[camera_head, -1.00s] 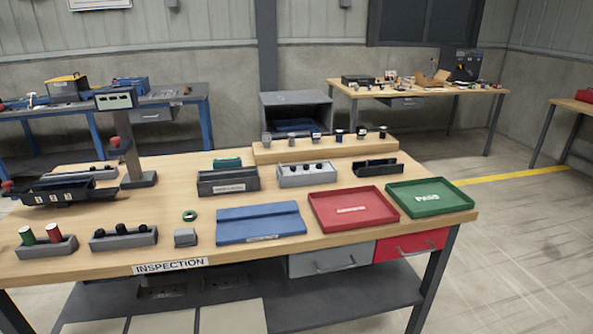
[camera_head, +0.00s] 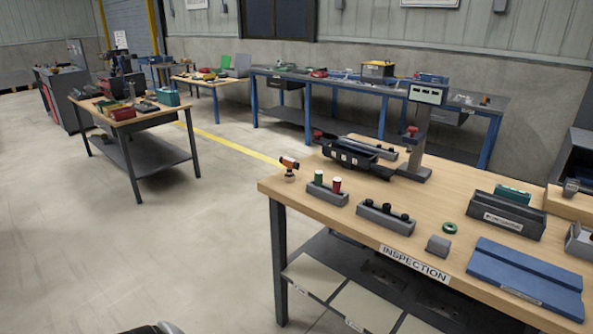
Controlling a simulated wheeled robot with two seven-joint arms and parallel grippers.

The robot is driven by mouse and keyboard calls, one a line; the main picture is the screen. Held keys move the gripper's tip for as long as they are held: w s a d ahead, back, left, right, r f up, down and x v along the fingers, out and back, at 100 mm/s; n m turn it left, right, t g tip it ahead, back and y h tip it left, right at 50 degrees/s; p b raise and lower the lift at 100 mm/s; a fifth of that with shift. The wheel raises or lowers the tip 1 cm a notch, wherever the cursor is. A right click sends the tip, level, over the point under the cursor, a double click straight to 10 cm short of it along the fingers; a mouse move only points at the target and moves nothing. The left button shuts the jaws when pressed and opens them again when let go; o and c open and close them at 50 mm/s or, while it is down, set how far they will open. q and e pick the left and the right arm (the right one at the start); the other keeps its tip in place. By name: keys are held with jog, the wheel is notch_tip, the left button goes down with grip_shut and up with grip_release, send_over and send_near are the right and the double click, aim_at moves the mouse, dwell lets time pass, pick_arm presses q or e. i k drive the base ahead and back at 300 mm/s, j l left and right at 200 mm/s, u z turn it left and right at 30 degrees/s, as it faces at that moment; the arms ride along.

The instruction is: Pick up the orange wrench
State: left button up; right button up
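I cannot make out a clear orange wrench. A small orange and black item (camera_head: 289,165) stands near the left end of the inspection table (camera_head: 300,202); it is too small to tell what it is. Several small tools and boxes lie on the far left table (camera_head: 152,115), too small to tell apart. Neither of my grippers shows in the head view.
A blue-legged bench (camera_head: 345,83) stands along the wall. The floor (camera_head: 150,240) at left is open.

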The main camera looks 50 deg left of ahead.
aim_at(289, 177)
jog(key=u, duration=1.75)
jog(key=i+l, duration=0.05)
